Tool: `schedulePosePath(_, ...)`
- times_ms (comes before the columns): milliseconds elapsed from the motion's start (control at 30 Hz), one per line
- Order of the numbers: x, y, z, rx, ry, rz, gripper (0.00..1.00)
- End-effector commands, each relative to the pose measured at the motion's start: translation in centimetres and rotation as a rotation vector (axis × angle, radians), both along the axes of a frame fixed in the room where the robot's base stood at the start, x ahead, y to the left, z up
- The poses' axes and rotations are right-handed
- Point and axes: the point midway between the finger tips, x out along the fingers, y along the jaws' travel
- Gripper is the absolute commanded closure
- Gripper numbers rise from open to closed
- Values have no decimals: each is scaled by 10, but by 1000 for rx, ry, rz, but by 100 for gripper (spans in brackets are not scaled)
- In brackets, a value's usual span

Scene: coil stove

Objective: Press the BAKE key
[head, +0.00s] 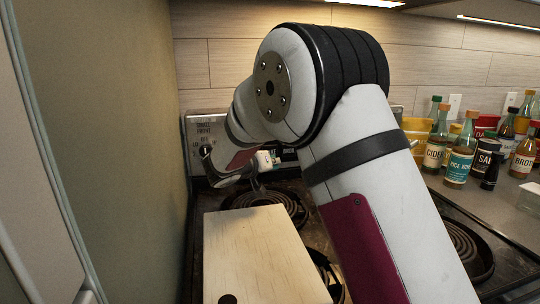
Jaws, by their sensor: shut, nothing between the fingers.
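The stove's control panel (203,128) stands upright along the back wall, with small dark lettering and a dark knob (206,150) at its left end. I cannot make out the BAKE key; my arm hides much of the panel's middle. My gripper (252,180) is small and partly hidden below my wrist, in front of the left part of the panel and above the rear left burner. It looks shut and empty. I cannot tell whether it touches the panel.
A pale wooden board (262,250) covers part of the stove's left side. Coil burners (270,203) show behind it and at right (468,250). Several bottles (460,155) crowd the right counter. A wall (110,130) rises close at left. A small white object (264,160) shows near my gripper.

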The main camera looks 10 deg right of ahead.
Motion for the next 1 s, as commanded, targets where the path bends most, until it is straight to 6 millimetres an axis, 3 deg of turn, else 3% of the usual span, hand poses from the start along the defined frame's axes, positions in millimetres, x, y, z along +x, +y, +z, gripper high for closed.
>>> schedulePosePath(400, -32, 0, -1, 1, 0, 1, 100)
schedulePosePath(1000, -33, 0, 0, 1, 0, 1, 100)
